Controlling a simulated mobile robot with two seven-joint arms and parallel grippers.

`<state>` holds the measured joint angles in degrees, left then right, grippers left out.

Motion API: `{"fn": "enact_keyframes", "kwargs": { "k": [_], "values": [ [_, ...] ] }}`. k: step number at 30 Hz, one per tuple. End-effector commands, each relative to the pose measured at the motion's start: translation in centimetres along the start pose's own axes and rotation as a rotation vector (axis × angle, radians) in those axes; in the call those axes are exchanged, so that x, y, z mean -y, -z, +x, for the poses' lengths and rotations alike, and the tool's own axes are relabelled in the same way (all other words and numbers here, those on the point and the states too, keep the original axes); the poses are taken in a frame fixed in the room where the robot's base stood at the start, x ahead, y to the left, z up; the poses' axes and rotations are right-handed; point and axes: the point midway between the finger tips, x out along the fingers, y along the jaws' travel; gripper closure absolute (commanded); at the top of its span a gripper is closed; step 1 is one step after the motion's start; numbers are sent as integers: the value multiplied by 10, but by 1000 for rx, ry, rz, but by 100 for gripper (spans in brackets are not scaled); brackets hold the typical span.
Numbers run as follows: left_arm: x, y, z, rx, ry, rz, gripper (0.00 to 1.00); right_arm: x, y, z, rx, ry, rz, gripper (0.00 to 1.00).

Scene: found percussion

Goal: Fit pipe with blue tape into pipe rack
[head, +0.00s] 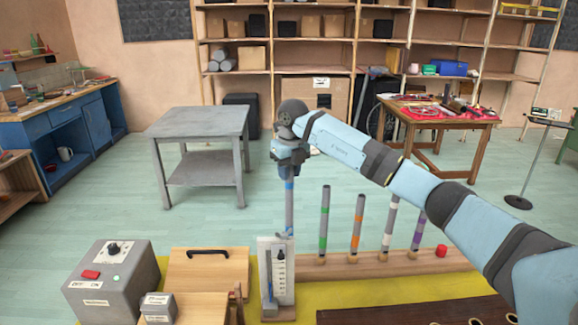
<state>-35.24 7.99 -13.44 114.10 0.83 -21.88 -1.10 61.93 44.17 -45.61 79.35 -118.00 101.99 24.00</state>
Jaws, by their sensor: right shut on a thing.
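A grey pipe with blue tape (289,210) hangs upright in my right gripper (289,164), which is shut on its upper end, just above the tape. The wooden pipe rack (340,270) lies on a yellow mat at front centre. Several pipes stand upright in it, with green, orange, white and purple tape. The held pipe is left of the green-taped pipe (324,222), over the rack's left end. Its lower end is near the top of a white gauge panel, which hides that end of the rack. I cannot tell whether the pipe is in a hole. My left gripper is not in view.
The upright gauge panel (264,270) stands close in front of the pipe. A grey switch box (112,278) and a wooden board with a handle (207,280) are to the left. A grey table (200,124) stands behind.

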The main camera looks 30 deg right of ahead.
Motion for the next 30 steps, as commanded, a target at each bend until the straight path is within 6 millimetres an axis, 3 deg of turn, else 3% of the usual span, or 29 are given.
{"fn": "enact_keyframes", "kwargs": {
  "k": [6, 30],
  "values": [
    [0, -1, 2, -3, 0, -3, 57, 0, 2, 12, 0, 1, 0, 100],
    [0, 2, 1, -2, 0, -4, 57, 0, 1, 11, 1, 0, 1, 100]
  ]
}}
